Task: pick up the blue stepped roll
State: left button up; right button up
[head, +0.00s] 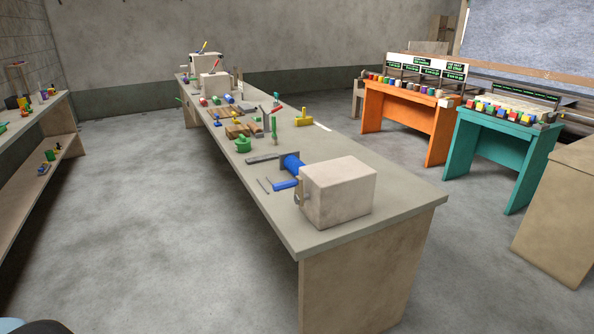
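I cannot tell for sure which blue thing is the blue stepped roll. A small blue roll (229,99) lies on the long workbench (345,148), in a row with a green roll (216,100) and a red roll (203,101), in front of a beige block. A larger blue cylindrical part (292,163) is at the near end of the bench, beside a big beige block (338,193); a blue bar (285,184) sits just below it. Any steps are too small to make out. Neither gripper is in view.
An orange table (399,112) and a teal table (494,148) at the right carry rows of small coloured pieces. Shelving (40,150) stands at the left. A wooden cabinet (560,215) is at the right edge. Grey floor is clear left of the bench.

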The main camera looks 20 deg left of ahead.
aim_at(291, 162)
jog(key=i+j+z, duration=0.25)
jog(key=j, duration=0.6)
jog(key=i+j+z, duration=0.25)
jog(key=j, duration=0.65)
jog(key=i+j+z, duration=0.25)
jog(key=j, duration=0.7)
jog(key=j+z, duration=0.25)
jog(key=j, duration=0.65)
jog(key=k, duration=0.05)
